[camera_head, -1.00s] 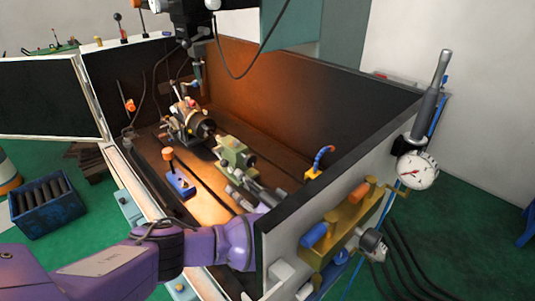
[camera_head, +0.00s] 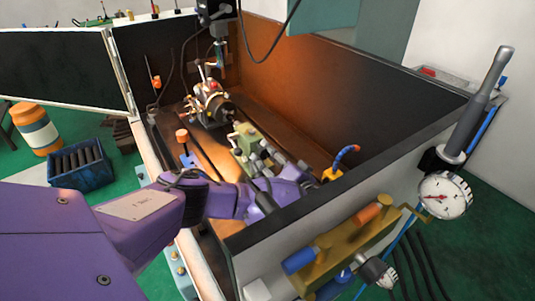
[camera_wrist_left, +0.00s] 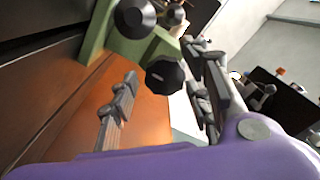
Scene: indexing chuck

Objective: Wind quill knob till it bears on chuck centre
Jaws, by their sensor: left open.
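The indexing chuck (camera_head: 212,105) stands in the enclosure in the head view. Nearer to me is the green tailstock (camera_head: 243,138), partly hidden by my gripper. In the left wrist view the green tailstock body (camera_wrist_left: 97,35) carries a dark faceted knob (camera_wrist_left: 165,79) and a dark round knob (camera_wrist_left: 134,17) above it. I cannot tell which is the quill knob. My left gripper (camera_head: 262,160) is at the tailstock's near end. In the wrist view its fingers (camera_wrist_left: 160,100) are spread, with the faceted knob seen between them, apparently untouched. The quill's contact with the chuck centre is not visible.
An orange-topped lever on a blue base (camera_head: 183,142) stands left of the tailstock. A blue curved hose (camera_head: 346,157) rises at the right. The enclosure's near wall (camera_head: 330,210) lies close to my forearm. A dial gauge (camera_head: 445,195) hangs outside it.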

